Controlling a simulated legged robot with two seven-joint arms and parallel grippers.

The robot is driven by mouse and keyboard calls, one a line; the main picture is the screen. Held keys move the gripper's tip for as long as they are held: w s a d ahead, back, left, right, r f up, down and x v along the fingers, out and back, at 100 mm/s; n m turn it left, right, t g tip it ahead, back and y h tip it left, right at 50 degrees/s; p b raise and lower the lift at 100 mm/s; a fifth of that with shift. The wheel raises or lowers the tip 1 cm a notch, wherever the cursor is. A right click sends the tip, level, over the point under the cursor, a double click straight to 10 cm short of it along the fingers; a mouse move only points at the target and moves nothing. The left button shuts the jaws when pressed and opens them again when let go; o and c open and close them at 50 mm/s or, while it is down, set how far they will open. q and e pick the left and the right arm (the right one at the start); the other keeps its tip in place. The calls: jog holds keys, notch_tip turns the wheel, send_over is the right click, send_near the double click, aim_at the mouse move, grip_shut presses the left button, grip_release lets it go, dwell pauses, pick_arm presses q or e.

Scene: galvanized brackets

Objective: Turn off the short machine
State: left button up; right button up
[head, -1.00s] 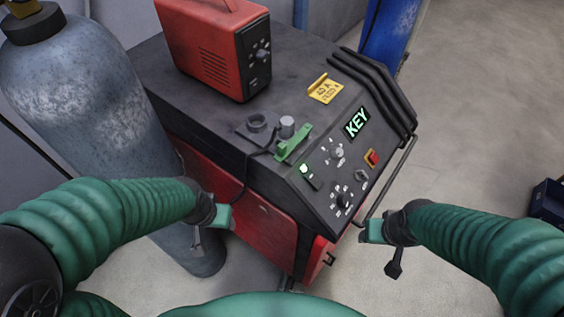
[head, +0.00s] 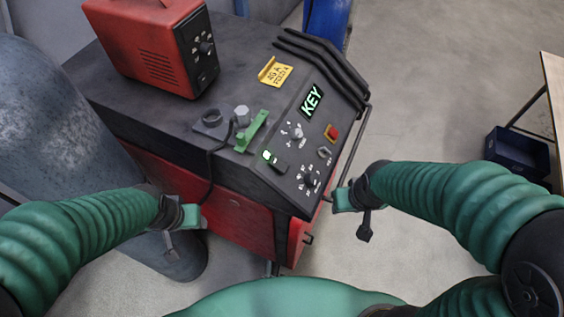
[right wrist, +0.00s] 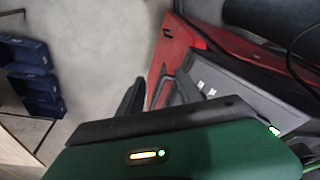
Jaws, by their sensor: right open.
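A low machine with a dark top (head: 150,100) and red sides stands ahead of me in the head view. My right gripper (head: 343,200) is just right of the panel's lower corner, apart from the controls. It is open and empty; its fingers show in the right wrist view (right wrist: 155,95). My left gripper (head: 192,217) is by the machine's red front; its opening is unclear.
A smaller red unit (head: 150,45) sits on the machine's top, near a yellow tag (head: 275,72) and a green lever (head: 252,132). A grey gas cylinder (head: 60,130) stands at left. A blue bin (head: 518,155) lies right. The floor between is clear.

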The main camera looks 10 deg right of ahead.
jog(key=w+r+m+p, duration=0.1)
jog(key=r, duration=0.1)
jog(key=w+a+r+m+y, duration=0.1)
jog(key=r, duration=0.1)
jog(key=w+a+r+m+p, duration=0.1)
jog(key=r, duration=0.1)
jog(key=shift+w+a+r+y+p, duration=0.1)
jog(key=shift+w+r+y+p, duration=0.2)
jog(key=shift+w+p, duration=0.1)
jog(key=c, duration=0.5)
jog(key=w+a+r+m+y, duration=0.1)
jog(key=r, duration=0.1)
jog(key=w+a+r+m+y+p, duration=0.1)
jog(key=w+a+r, duration=0.1)
jog(key=r, duration=0.1)
jog(key=w+a+r+y+p, duration=0.1)
jog(key=w+r, duration=0.1)
jog(key=r, duration=0.1)
jog(key=shift+a+m, duration=0.3)
jog(key=shift+m, duration=0.1)
grip_shut()
jog(key=shift+a+r, duration=0.15)
jog(key=shift+a, duration=0.05)
send_near(284, 167)
jog(key=x, duration=0.7)
